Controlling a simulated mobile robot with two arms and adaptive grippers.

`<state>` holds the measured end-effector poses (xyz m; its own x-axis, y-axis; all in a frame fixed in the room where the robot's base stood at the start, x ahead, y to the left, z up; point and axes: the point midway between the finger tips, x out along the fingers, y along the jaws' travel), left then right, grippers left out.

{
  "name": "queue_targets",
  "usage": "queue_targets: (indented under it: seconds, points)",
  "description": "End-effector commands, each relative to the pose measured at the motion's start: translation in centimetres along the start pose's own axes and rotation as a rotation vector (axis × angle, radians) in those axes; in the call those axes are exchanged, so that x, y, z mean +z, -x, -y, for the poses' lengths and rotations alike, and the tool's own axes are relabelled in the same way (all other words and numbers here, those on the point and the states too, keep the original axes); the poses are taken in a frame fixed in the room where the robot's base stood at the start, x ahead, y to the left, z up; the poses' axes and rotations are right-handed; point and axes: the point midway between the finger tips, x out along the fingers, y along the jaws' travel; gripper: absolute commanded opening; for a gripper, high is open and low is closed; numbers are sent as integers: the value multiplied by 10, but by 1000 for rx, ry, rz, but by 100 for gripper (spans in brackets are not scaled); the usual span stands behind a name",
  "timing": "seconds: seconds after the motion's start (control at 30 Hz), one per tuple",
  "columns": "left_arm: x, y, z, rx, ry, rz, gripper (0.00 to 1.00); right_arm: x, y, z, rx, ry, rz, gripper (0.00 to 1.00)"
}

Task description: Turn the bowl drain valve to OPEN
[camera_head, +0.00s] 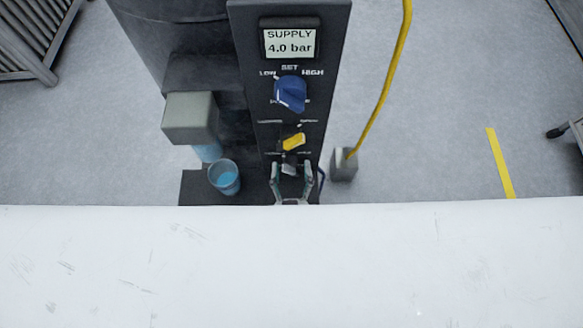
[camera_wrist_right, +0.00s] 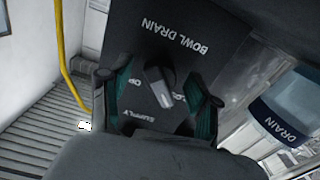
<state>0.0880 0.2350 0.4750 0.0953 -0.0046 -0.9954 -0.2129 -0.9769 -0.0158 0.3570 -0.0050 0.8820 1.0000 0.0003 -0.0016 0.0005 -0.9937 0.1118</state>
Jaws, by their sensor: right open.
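The bowl drain valve is a dark knob with a light grey lever (camera_wrist_right: 161,88) on a black panel, below the upside-down label BOWL DRAIN in the right wrist view. The lever points down and slightly right in that view. Parts of the OPEN and closed-side labels show beside it, partly covered. In the head view the grey lever (camera_head: 289,169) sits low on the panel, below a yellow handle (camera_head: 293,142). My right gripper (camera_head: 290,172) is open, its fingers apart on either side of the lever. Contact with it cannot be told. My left gripper is not in view.
The panel (camera_head: 262,110) carries a blue knob (camera_head: 290,93) and a display (camera_head: 290,43) reading SUPPLY 4.0 bar. A cup with blue liquid (camera_head: 225,177) stands left of the gripper. A yellow hose (camera_head: 387,88) runs down on the right. A white surface (camera_head: 290,265) fills the foreground.

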Motion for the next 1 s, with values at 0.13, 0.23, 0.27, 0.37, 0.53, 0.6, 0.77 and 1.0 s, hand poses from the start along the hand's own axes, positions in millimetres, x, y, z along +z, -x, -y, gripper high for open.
queue_targets:
  seconds: [0.13,0.23,0.27,0.37,0.53,0.6,0.77,1.0]
  points:
    - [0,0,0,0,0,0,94,0,0,0,0,0,0,62]
    - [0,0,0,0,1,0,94,0,0,0,0,-1,0,51]
    - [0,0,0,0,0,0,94,0,0,0,0,-1,0,46]
    - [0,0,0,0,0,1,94,0,0,0,0,-1,0,29]
    - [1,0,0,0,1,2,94,0,0,0,0,-1,-1,3]
    - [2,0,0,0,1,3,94,0,0,0,0,-2,0,3]
    - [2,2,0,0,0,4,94,-1,0,0,2,-23,0,3]
    - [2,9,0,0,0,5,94,-1,2,0,2,-133,5,3]
